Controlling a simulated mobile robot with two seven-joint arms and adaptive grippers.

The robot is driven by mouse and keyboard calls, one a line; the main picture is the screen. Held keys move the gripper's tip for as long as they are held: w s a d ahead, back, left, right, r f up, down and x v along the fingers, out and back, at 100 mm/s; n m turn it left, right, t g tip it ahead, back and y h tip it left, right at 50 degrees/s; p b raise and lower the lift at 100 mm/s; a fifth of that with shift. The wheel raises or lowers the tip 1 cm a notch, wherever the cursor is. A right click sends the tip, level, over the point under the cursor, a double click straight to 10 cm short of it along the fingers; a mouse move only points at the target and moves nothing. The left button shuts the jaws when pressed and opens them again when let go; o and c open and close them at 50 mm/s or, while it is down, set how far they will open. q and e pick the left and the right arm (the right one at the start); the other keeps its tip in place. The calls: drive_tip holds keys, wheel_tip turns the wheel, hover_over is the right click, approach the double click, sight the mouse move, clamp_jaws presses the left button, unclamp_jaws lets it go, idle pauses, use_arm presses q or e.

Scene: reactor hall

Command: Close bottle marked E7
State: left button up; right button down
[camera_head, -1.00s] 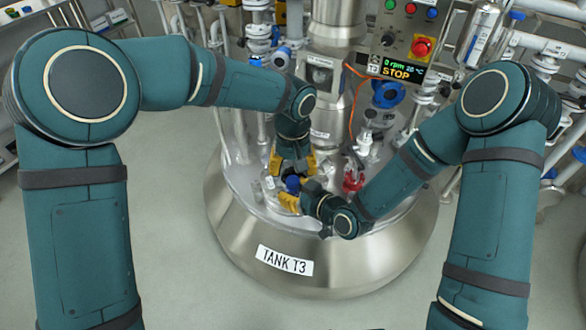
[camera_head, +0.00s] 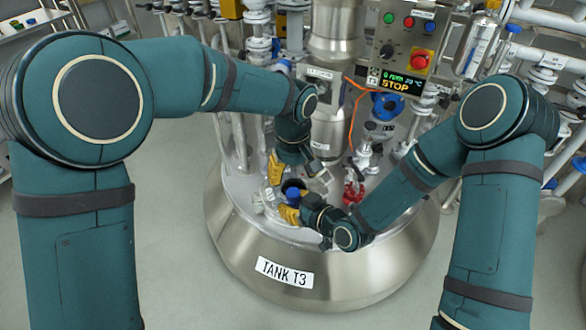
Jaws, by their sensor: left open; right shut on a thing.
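A red valve or fitting (camera_head: 353,193) stands on the lid to the right. A steel column (camera_head: 331,110) rises behind the grippers. A control box (camera_head: 407,48) showing STOP, an orange cable (camera_head: 353,115) and pipes crowd the back. The floor in front is clear.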

sight(293, 192)
use_arm(q)
wheel_tip(293, 192, down, 7)
drive_tip(key=shift+r, duration=0.1)
idle(0.3)
clamp_jaws()
drive_tip(key=m, duration=0.3)
idle(0.4)
